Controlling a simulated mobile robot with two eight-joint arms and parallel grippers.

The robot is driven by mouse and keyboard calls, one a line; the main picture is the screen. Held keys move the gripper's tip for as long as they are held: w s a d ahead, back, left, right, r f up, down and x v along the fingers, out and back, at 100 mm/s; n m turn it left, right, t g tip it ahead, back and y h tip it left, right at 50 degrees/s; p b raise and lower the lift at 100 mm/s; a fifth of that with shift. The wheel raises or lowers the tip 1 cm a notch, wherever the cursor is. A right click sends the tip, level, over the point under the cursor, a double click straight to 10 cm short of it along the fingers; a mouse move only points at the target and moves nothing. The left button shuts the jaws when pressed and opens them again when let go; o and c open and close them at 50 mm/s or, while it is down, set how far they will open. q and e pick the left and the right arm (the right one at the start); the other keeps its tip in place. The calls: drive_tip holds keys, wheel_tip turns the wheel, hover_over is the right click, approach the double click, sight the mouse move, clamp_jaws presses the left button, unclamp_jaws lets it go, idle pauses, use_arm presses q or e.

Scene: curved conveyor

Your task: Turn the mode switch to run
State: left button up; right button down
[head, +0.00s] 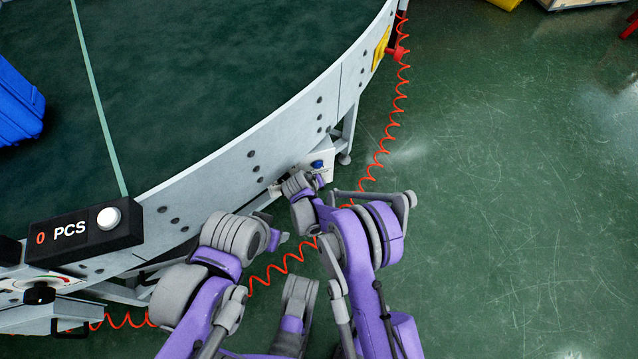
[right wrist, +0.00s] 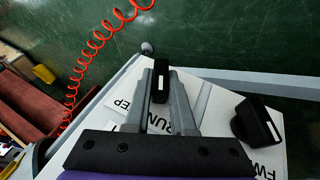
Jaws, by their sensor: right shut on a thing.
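The mode switch (right wrist: 160,80) is a black knob with a white line on its end, in the middle of the right wrist view. My right gripper (right wrist: 161,88) is shut on it, with one finger on each side. The white line runs nearly along the fingers. A label reading RUN and one ending in EP are partly hidden by the fingers. In the head view my right gripper (head: 285,185) is at a white control box (head: 327,157) on the conveyor's outer side, and hides the switch. My left gripper (head: 282,238) is apart from the box; its jaws are unclear.
A second black knob (right wrist: 257,120) stands beside the switch, near a label starting FW. A blue button (head: 317,164) is on the box. The curved conveyor (head: 270,125) fills the upper left. A red coiled cable (head: 378,155) runs past my arms.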

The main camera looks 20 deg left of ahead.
drive_tip(key=shift+a+t+h, duration=0.1)
drive_tip(key=shift+t+h, duration=0.2)
drive_tip(key=shift+h, duration=0.1)
idle(0.3)
drive_tip(key=c, duration=0.8)
unclamp_jaws()
drive_tip(key=shift+o, duration=0.2)
